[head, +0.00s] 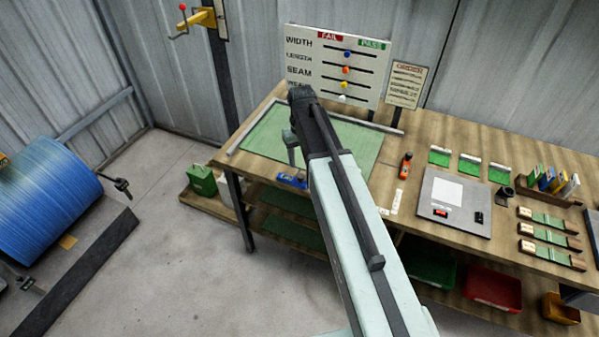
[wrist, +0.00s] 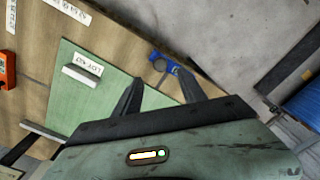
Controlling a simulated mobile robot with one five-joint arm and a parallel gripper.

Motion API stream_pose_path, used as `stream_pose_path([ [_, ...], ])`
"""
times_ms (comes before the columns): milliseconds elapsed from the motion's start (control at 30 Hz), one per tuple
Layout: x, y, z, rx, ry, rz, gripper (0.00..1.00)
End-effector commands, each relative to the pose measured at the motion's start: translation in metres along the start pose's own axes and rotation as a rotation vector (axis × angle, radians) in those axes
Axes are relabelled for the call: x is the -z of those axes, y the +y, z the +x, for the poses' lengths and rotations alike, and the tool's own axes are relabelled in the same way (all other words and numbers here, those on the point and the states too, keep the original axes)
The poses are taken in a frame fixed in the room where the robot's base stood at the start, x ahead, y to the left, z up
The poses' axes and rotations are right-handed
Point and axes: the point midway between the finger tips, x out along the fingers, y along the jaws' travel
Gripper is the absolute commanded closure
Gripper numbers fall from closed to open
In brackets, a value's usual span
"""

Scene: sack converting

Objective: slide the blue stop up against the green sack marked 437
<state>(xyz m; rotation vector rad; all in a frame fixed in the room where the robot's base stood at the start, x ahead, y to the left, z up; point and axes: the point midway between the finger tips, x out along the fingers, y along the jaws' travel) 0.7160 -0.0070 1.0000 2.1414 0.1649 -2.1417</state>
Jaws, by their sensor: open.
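The green sack (head: 265,138) lies flat on the wooden bench. In the wrist view the sack (wrist: 85,105) carries a small white label that seems to read LOT 437, upside down. The blue stop (head: 292,180) is at the bench's front edge, and in the wrist view the stop (wrist: 168,65) shows a strip of bare wood between it and the sack. My gripper (wrist: 160,82) is open and empty. One finger hides part of the sack's edge.
A raised pale strip (head: 256,119) runs along the sack's far left side. A white bar (wrist: 81,76) sits on the sack. An orange-handled tool (head: 405,166) and a grey board (head: 455,205) are to the right. Open floor (head: 270,290) lies in front.

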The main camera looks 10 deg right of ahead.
Motion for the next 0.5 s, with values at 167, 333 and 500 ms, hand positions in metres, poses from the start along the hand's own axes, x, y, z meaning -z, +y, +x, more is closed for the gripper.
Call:
stream_pose_path([
  [167, -0.001, -0.001, 0.021, 0.0, 0.0, 0.0, 0.51],
  [333, -0.001, -0.001, 0.052, 0.0, 0.0, 0.0, 0.51],
  [500, -0.001, -0.001, 0.077, 0.0, 0.0, 0.0, 0.51],
])
